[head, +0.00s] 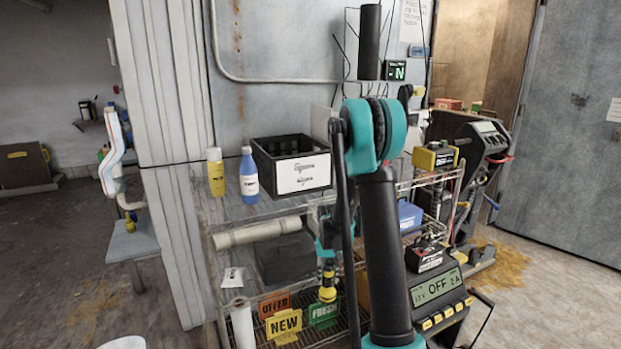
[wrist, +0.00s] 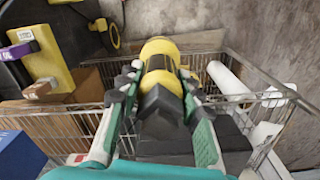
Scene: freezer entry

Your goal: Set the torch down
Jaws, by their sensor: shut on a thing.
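The torch (head: 327,290) is yellow and black. It hangs roughly upright below my gripper (head: 326,255) in the head view, in front of the wire rack (head: 300,338). In the wrist view my gripper (wrist: 158,92) has its green and grey fingers on both sides of the torch (wrist: 160,52), shut on it. The torch's black end points toward the wrist camera. The wrist view looks over the rack (wrist: 215,42). I cannot tell whether the torch's far end touches anything.
A black crate (head: 262,178), a yellow bottle (head: 216,175) and a blue bottle (head: 249,178) stand on the upper shelf. A dark box (head: 285,258) sits below. Signs reading OFFER (head: 275,305), NEW (head: 284,326) and FRESH (head: 323,315) hang near the torch. White rolls (wrist: 228,80) lie at right.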

